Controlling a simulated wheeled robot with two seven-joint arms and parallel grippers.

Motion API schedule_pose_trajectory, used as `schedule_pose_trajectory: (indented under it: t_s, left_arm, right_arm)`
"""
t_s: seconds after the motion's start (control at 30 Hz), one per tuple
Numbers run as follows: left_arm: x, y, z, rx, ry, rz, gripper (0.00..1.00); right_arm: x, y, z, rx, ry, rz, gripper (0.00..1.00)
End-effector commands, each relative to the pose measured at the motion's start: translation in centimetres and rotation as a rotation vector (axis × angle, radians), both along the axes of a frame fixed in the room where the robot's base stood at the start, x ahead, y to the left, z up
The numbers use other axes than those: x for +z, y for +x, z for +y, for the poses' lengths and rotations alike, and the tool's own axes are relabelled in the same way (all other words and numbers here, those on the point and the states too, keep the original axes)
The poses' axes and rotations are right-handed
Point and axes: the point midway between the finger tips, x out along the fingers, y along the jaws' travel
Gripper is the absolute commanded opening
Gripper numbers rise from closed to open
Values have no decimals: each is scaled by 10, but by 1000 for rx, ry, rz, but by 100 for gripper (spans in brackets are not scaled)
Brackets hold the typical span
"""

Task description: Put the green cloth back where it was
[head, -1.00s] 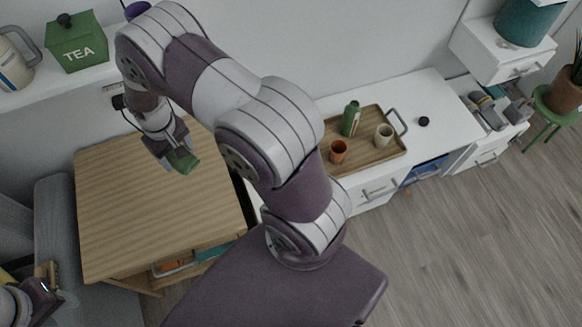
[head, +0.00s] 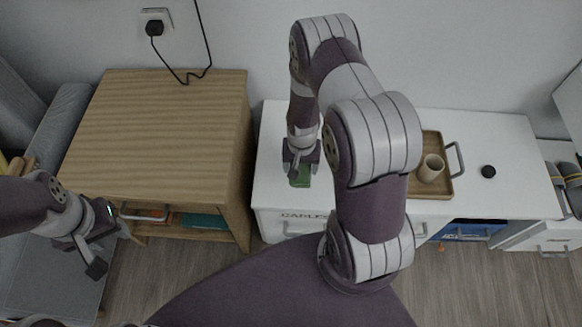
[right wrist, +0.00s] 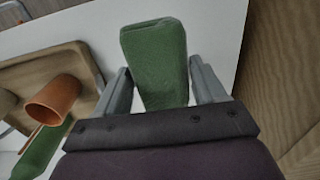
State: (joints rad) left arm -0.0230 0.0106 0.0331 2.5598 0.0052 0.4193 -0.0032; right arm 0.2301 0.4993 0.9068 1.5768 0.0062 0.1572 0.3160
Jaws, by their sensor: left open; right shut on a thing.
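The green cloth (right wrist: 157,62) is a folded block between the two fingers of my right gripper (right wrist: 158,88) in the right wrist view. In the head view the right gripper (head: 300,168) holds the cloth (head: 300,180) over the left end of the white desk (head: 275,140), near its front edge. I cannot tell whether the cloth touches the desk top. My left gripper (head: 100,240) is open and empty, low in front of the wooden table's left side.
The wooden table (head: 160,125) has a bare top. A wooden tray (head: 437,189) with a beige cup (head: 431,168) stands right of my right arm, which hides part of it. An orange cup (right wrist: 57,98) and green bottle (right wrist: 42,150) show beside the cloth.

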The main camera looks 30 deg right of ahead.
Motion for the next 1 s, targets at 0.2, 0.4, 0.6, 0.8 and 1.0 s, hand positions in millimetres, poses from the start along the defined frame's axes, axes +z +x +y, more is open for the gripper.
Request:
schedule_pose_trajectory:
  t_s: [0.2, 0.4, 0.6, 0.8, 1.0]
  left_arm:
    - [-20, 0, 0, 0, 0, 1, 43]
    - [-24, 0, 0, 0, 0, 1, 43]
    - [-35, 0, 0, 0, 0, 1, 43]
    - [-33, 0, 0, 0, 0, 1, 43]
    - [-35, 0, 0, 0, 0, 1, 43]
  right_arm:
    - [-34, 51, -3, 3, 0, 0, 37]
    - [-46, 66, -4, 2, 1, 1, 37]
    - [-80, 65, -4, 2, 1, 3, 37]
    - [-79, 65, -4, 2, 1, 1, 37]
    - [-82, 65, -4, 2, 1, 1, 89]
